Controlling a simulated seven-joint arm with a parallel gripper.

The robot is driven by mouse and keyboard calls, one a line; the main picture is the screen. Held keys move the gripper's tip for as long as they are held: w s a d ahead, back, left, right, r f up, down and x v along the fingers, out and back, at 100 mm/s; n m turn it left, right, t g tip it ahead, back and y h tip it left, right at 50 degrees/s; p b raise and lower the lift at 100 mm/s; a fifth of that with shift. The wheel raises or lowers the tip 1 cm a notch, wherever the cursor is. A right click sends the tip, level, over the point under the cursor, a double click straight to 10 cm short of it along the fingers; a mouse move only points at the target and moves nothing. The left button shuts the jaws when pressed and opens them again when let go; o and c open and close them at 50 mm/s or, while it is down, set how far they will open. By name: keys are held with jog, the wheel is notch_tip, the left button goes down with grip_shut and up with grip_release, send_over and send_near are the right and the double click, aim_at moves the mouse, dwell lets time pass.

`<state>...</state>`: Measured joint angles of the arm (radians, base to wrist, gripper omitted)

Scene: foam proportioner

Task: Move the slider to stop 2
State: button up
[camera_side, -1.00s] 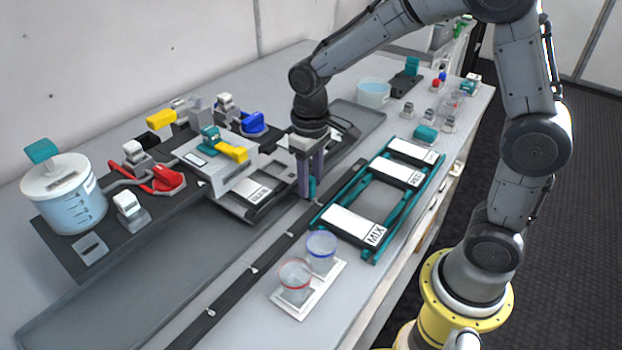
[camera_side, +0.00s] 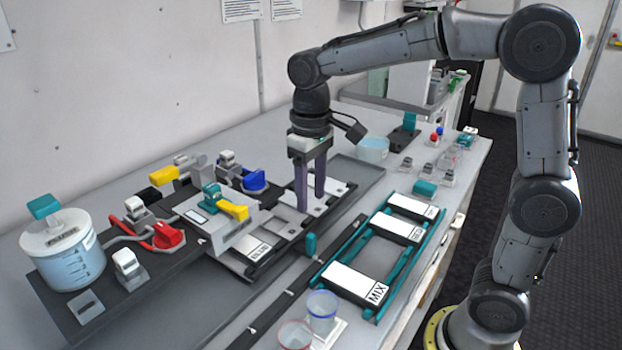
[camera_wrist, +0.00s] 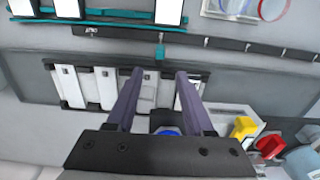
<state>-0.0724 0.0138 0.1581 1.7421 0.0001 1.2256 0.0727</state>
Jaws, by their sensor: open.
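The slider is a small teal block (camera_side: 310,243) standing on a long dark rail (camera_side: 270,316). It also shows in the wrist view (camera_wrist: 160,52), just beyond the gap between my fingertips. Small pale marks sit along the rail on both sides of the slider; I cannot read which one is stop 2.
A teal frame with white plates, one marked MIX (camera_side: 356,284), lies right of the rail. A dark tray with white plates (camera_side: 262,247) lies left of it. Cups (camera_side: 322,312) stand near the front. A yellow lever (camera_side: 234,210) and red knob (camera_side: 168,235) stand left.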

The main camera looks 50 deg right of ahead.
jog(key=shift+r, duration=1.4)
jog(key=s+d+r+t, duration=0.2)
jog(key=s+r+t, duration=0.15)
jog(key=s, duration=0.75)
jog(key=s+f+t, duration=0.2)
jog(key=s+f, duration=0.4)
jog(key=s, duration=0.1)
jog(key=shift+d, duration=0.25)
